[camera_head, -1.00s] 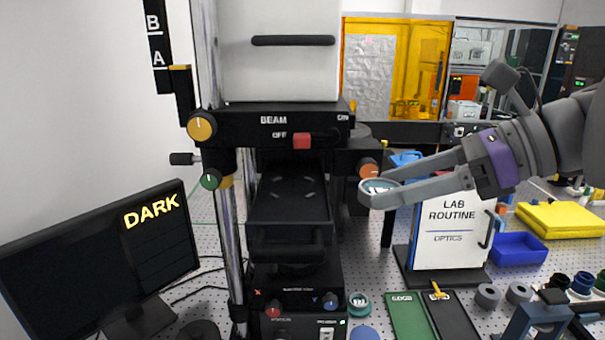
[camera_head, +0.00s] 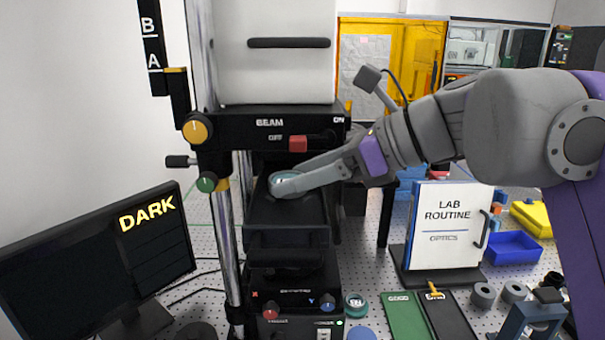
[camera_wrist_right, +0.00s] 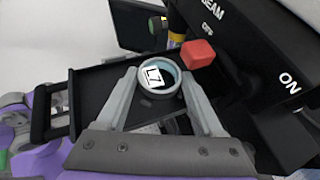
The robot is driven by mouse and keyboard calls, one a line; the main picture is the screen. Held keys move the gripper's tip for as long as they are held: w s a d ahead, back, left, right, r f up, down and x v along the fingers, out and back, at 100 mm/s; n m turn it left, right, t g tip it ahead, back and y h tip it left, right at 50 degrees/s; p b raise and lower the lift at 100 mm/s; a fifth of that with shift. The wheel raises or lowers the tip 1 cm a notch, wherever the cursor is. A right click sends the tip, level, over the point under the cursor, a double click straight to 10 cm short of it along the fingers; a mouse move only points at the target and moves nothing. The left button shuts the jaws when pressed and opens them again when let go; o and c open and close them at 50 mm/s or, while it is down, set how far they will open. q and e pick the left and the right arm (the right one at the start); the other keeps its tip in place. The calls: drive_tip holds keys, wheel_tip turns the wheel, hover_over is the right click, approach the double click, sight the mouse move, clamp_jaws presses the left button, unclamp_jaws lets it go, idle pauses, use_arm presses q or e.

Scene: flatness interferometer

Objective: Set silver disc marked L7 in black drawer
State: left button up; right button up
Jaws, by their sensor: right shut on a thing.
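The silver disc marked L7 (camera_wrist_right: 156,77) is held between the two fingers of my right gripper (camera_wrist_right: 158,82) in the right wrist view. In the head view the disc (camera_head: 285,181) and the right gripper (camera_head: 287,186) are over the black drawer (camera_head: 288,238), which is pulled out under the beam housing. The drawer (camera_wrist_right: 88,85) also shows under the disc in the right wrist view. I cannot tell whether the disc touches the drawer floor. My left gripper does not show in these frames.
The black beam housing (camera_head: 250,139) with a red switch (camera_head: 298,144) hangs close above the drawer. A monitor (camera_head: 95,260) reading DARK stands left. A LAB ROUTINE sign (camera_head: 449,228), green tray (camera_head: 408,315) and blue bin (camera_head: 512,246) are right. Another round disc (camera_head: 356,304) lies near the instrument's base.

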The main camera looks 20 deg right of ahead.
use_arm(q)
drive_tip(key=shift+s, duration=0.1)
use_arm(e)
drive_tip(key=shift+s, duration=0.15)
drive_tip(key=shift+f, duration=0.1)
drive_tip(key=o, duration=1.4)
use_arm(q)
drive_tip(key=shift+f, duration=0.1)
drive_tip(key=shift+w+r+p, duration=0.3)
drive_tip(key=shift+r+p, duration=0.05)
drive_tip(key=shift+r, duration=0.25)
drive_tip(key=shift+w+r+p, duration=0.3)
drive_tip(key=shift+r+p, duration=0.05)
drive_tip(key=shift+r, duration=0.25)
use_arm(e)
drive_tip(key=v, duration=1.2)
drive_tip(key=shift+d, duration=0.1)
